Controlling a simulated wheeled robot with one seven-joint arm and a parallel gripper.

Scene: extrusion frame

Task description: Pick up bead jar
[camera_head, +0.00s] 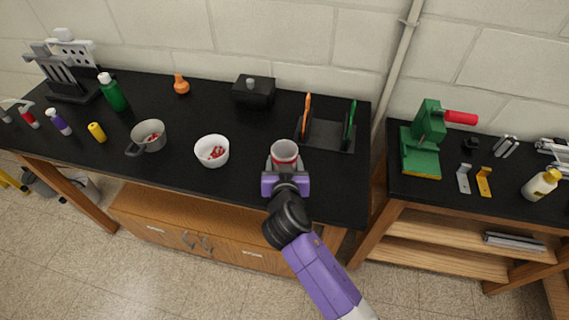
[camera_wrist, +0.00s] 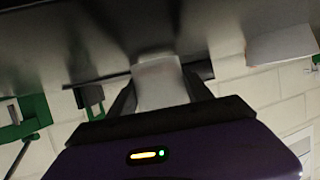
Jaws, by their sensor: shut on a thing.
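The bead jar (camera_head: 284,152) is a small clear-grey jar with red showing inside, near the right part of the black bench. My gripper (camera_head: 285,172) is at the jar from the front, shut on it. In the wrist view the jar (camera_wrist: 159,82) is a pale cylinder between the two dark fingers of my gripper (camera_wrist: 160,95). The jar looks upright. Whether its base touches the bench top cannot be told.
A white bowl (camera_head: 211,151) with red-and-white pieces stands left of the jar, and a grey pot (camera_head: 149,136) farther left. A black holder (camera_head: 327,134) with orange and green tools stands close behind right. Bare bench lies between bowl and jar.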

